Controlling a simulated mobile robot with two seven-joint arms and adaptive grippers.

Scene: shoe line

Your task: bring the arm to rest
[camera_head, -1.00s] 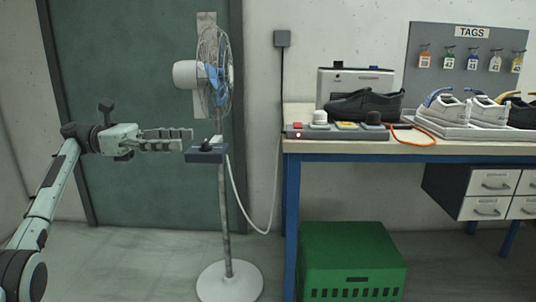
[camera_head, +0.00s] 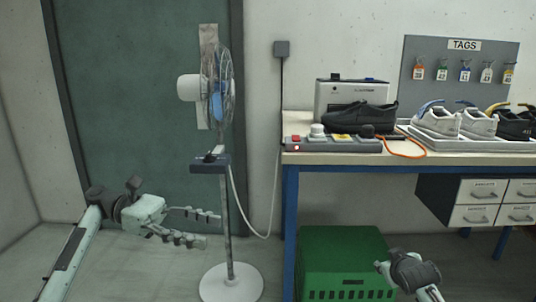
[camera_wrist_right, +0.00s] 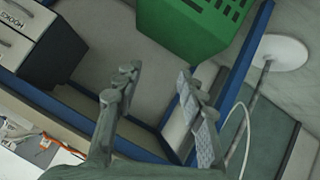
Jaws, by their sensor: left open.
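My left arm comes in from the left in the head view. Its gripper (camera_head: 211,230) is open and empty, low beside the fan's pole and below the fan's control box. The fingers look close to the pole; I cannot tell the exact gap in depth. Part of my right arm (camera_head: 412,272) shows at the bottom right of the head view, in front of the green crate's right side. In the right wrist view my right gripper (camera_wrist_right: 156,75) has its two fingers apart with nothing between them.
The standing fan (camera_head: 229,240) has a control box (camera_head: 210,163) and a trailing white cable. A workbench (camera_head: 300,157) carries shoes, a button panel (camera_head: 335,146) and a grey machine (camera_head: 352,92). The green crate (camera_head: 340,245) stands under it, drawers (camera_head: 480,190) to the right.

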